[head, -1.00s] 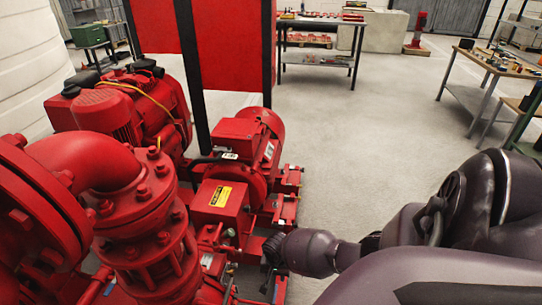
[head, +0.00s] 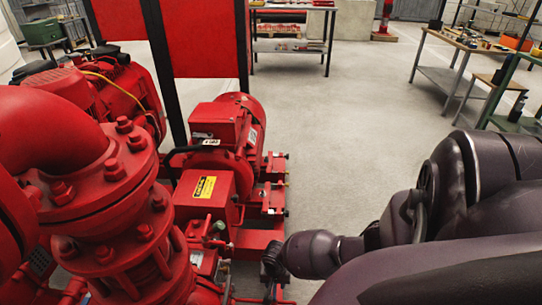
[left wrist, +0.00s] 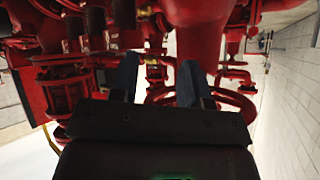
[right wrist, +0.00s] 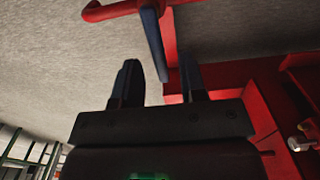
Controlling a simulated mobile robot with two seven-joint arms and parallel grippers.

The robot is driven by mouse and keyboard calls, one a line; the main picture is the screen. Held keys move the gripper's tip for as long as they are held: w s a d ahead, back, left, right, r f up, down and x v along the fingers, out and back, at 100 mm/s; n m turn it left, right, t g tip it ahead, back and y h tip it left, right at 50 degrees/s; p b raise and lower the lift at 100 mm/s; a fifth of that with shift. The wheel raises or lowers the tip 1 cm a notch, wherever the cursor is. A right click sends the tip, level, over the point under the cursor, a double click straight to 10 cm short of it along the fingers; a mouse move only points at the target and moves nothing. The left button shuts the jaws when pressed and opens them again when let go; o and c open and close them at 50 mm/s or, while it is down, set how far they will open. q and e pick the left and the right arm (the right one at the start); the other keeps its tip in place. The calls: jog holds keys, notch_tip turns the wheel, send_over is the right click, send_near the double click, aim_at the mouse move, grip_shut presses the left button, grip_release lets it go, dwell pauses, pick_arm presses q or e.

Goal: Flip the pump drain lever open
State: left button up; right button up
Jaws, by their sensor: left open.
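In the right wrist view, a slim dark-blue lever (right wrist: 152,42) hangs from a red pipe (right wrist: 112,10). Its free end reaches to the gap between the fingertips of my right gripper (right wrist: 160,68). That gripper is open, with a finger on each side of the lever's end; I cannot tell whether either touches it. In the head view my right gripper (head: 271,258) is small and dark, low beside the red pump set (head: 205,190); the lever cannot be made out there. My left gripper (left wrist: 158,62) is open and empty in its wrist view, facing red pipework; the head view does not show it.
A large red flanged pipe (head: 110,205) fills the left of the head view. A red motor (head: 240,125) sits behind the pump. Workbenches (head: 470,50) stand farther off at the right. The grey floor (head: 340,120) between is clear.

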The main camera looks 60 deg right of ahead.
jog(key=shift+w, duration=0.1)
grip_shut()
